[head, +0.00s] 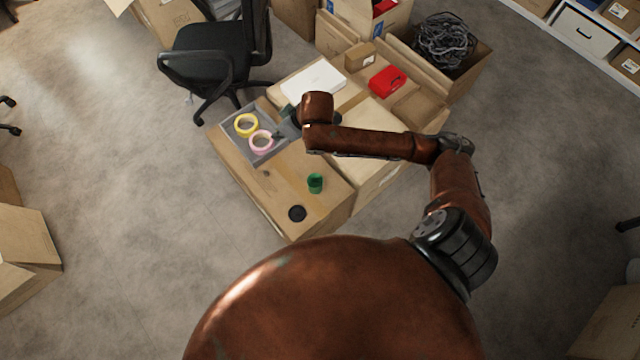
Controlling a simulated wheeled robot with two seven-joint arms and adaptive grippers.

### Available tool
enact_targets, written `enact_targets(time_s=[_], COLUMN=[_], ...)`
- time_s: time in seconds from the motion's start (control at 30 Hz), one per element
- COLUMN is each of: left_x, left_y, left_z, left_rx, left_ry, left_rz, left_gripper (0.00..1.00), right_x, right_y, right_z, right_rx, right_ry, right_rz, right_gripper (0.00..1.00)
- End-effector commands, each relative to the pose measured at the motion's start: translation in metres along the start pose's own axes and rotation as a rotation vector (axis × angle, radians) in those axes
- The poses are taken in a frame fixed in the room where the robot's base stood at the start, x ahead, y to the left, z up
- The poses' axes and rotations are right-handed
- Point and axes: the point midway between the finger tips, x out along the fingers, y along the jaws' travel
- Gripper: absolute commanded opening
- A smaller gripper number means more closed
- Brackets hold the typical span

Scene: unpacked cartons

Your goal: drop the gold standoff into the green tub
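My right arm reaches in from the right, over the cartons. My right gripper (281,130) is at the right side of the grey tray (277,155), left of and beyond the tub. The wrist covers much of it, so its opening and any held thing cannot be told. My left gripper is not in view.
In the tray lie a yellow tape roll (246,125) and a pink tape roll (261,142). A black round object (297,213) is near the tub. A white box (313,80), a small carton (360,56) and a red case (387,81) are behind. A black chair (210,60) stands at left.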

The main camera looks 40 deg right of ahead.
Motion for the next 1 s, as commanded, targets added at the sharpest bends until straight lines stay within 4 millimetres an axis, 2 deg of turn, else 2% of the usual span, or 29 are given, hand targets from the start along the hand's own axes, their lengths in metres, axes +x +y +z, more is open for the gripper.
enact_targets(time_s=[0.03,0.2,0.3,0.4,0.5,0.67,1.0], left_x=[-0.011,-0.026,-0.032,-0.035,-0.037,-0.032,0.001], left_y=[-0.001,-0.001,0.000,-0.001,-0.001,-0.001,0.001], left_z=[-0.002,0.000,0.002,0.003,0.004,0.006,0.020], left_rx=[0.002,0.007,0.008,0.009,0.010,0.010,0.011], left_ry=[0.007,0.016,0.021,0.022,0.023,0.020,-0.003], left_rz=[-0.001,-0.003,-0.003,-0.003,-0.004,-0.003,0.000], left_gripper=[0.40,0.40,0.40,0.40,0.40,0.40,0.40], right_x=[0.010,0.047,0.060,0.067,0.071,0.076,0.102], right_y=[0.008,0.031,0.041,0.047,0.050,0.050,0.049], right_z=[0.021,0.090,0.127,0.152,0.167,0.175,0.192], right_rx=[-0.014,-0.094,-0.132,-0.158,-0.173,-0.181,-0.180], right_ry=[-0.009,-0.008,-0.005,-0.002,-0.001,0.001,-0.004], right_rz=[-0.016,-0.066,-0.088,-0.103,-0.112,-0.117,-0.119], right_gripper=[0.00,0.00,0.00,0.00,0.00,0.00,0.00])
